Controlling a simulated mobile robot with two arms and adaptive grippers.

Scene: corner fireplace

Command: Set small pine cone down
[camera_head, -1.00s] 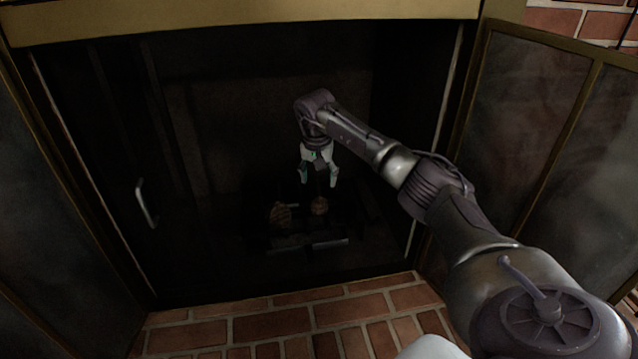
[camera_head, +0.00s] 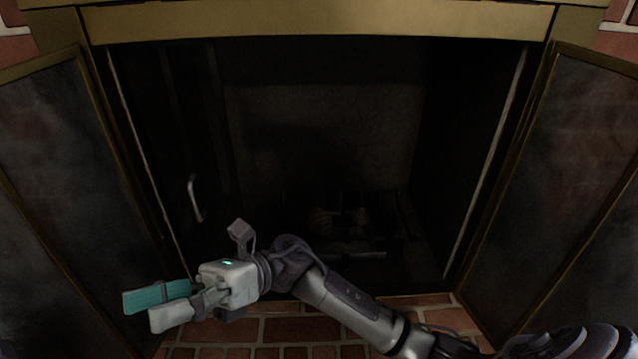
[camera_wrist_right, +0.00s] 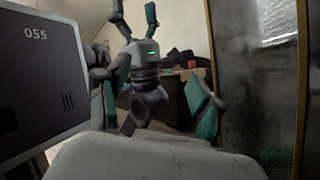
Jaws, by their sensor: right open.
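Two brown pine cones lie in the dark firebox on the grate (camera_head: 360,254), close together. The right one (camera_head: 357,215) looks slightly smaller than the left one (camera_head: 320,218); both are dim, so their exact contact with the grate is hard to tell. My right gripper (camera_head: 140,312) is outside the firebox, low in front of its left side, pointing left. Its fingers are apart with nothing between them. My left gripper (camera_wrist_right: 134,10) shows only in the right wrist view, fingers up, spread and empty.
Framed glass doors stand open on the left (camera_head: 60,150) and right (camera_head: 580,150). A metal handle (camera_head: 195,198) is at the firebox's left side. A brick hearth (camera_head: 290,328) lies in front. A brass lintel (camera_head: 320,22) crosses the top.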

